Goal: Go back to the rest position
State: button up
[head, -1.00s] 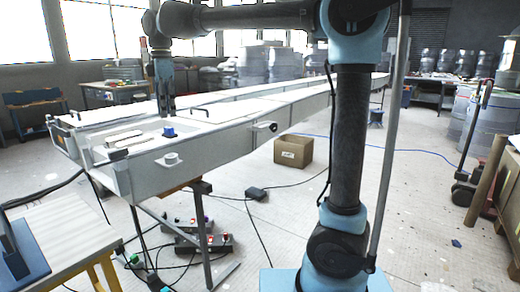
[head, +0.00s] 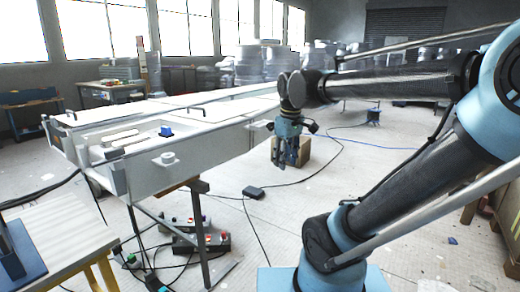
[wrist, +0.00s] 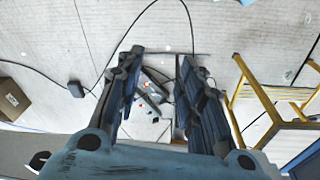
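My gripper (head: 290,163) hangs fingers down in the middle of the head view, in front of the cardboard box (head: 312,150) and to the right of the long white mould (head: 190,150). In the wrist view my gripper (wrist: 161,56) has its two dark fingers well apart, with nothing between them but floor and things lying on it. A small blue piece (head: 166,131) sits on top of the mould's near end, apart from my gripper.
Switch boxes (head: 200,242) and cables lie on the floor below the mould. A table with yellow legs (head: 60,240) stands at the front left; yellow framing (wrist: 280,115) shows in the wrist view. A small black box (head: 253,192) lies on open floor.

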jog(key=s+d+f+m, duration=0.4)
jog(key=s+d+f, duration=0.1)
jog(key=f, duration=0.2)
jog(key=s+d+f+m, duration=0.4)
jog(key=s+d+f, duration=0.1)
jog(key=f, duration=0.3)
jog(key=shift+d+f+t+h, duration=0.15)
jog(key=shift+d+t+h, duration=0.1)
jog(key=shift+t+h, duration=0.05)
